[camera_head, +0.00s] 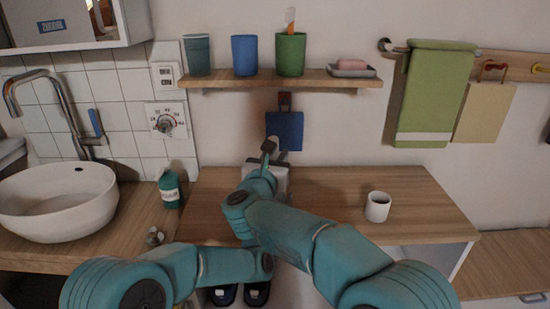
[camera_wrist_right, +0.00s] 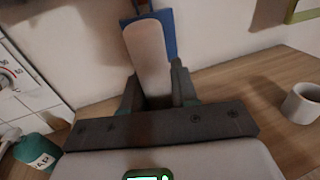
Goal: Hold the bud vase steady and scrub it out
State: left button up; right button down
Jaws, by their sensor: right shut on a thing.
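My right gripper (camera_head: 270,160) is above the wooden counter, in front of the wall. In the right wrist view its two dark fingers (camera_wrist_right: 157,92) are shut on a pale, long, round-ended thing (camera_wrist_right: 148,50). The thing points away from the wrist. I cannot tell whether it is the bud vase or a scrubbing tool; in the head view it is small and mostly covered by the gripper. No other clear bud vase or brush shows. My left arm comes in from the lower left and ends near the right arm; its gripper does not show.
A white cup (camera_head: 377,207) stands on the counter (camera_head: 425,200) at right, with bare wood around it. A green bottle (camera_head: 170,189) and a white basin (camera_head: 55,203) are at left. A shelf (camera_head: 235,79) holds several cups above. A blue panel (camera_head: 290,130) hangs behind the gripper.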

notch_tip(320, 180, up, 12)
jog(key=shift+f, duration=0.25)
dwell(0.9)
dwell(0.7)
pick_arm(q)
jog(key=o, duration=1.2)
